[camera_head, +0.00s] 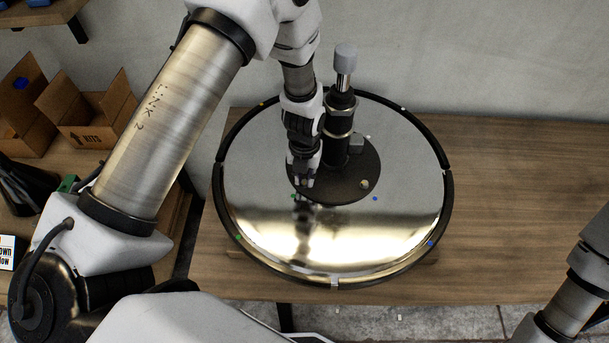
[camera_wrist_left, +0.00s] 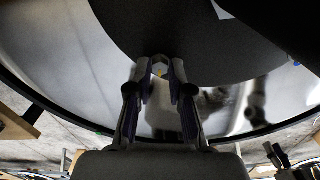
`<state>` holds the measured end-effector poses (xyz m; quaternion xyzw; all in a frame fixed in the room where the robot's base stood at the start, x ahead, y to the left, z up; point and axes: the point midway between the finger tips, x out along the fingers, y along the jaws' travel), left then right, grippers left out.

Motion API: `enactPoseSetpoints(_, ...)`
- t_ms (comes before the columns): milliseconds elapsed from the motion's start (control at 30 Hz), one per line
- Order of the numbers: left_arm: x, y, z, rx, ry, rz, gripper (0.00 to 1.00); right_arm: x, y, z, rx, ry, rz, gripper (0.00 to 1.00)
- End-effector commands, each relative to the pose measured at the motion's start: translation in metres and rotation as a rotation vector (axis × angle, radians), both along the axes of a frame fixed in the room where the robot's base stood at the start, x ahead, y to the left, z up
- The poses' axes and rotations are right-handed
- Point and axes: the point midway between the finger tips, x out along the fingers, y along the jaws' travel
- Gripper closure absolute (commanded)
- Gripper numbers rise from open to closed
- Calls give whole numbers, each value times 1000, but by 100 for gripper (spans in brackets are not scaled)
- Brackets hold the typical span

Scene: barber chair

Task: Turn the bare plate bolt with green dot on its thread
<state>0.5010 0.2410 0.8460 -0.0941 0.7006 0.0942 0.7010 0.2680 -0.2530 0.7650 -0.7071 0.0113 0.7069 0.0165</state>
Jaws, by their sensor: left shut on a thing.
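The dark round plate (camera_head: 338,193) lies at the middle of a shiny round base, around a black column (camera_head: 336,130). My left gripper (camera_head: 304,182) reaches down at the left edge of this plate, fingers pointing down. A green dot (camera_head: 293,196) sits on the base just beside the fingertips. A tan bolt (camera_head: 365,184) stands at the plate's right front. A grey block-like piece (camera_head: 357,143) is behind it. My right gripper is out of view.
The shiny base (camera_head: 400,215) has a black rim and several coloured dots, including a blue dot (camera_head: 375,198) near the plate. It lies on a wooden table (camera_head: 520,200) with free room on the right. Cardboard boxes (camera_head: 88,110) stand at the left. The column rises beside my left wrist.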

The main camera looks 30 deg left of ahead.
Motion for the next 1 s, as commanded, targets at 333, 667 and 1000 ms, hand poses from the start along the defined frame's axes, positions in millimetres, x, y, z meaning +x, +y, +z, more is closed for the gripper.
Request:
enactPoseSetpoints(333, -2, 0, -1, 0, 5, -63, 100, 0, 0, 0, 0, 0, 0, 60)
enactPoseSetpoints(667, -2, 0, -1, 0, 4, -64, 77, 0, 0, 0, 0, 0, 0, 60)
enactPoseSetpoints(1000, -1, 0, 0, 0, 1, -63, 55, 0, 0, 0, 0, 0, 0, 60)
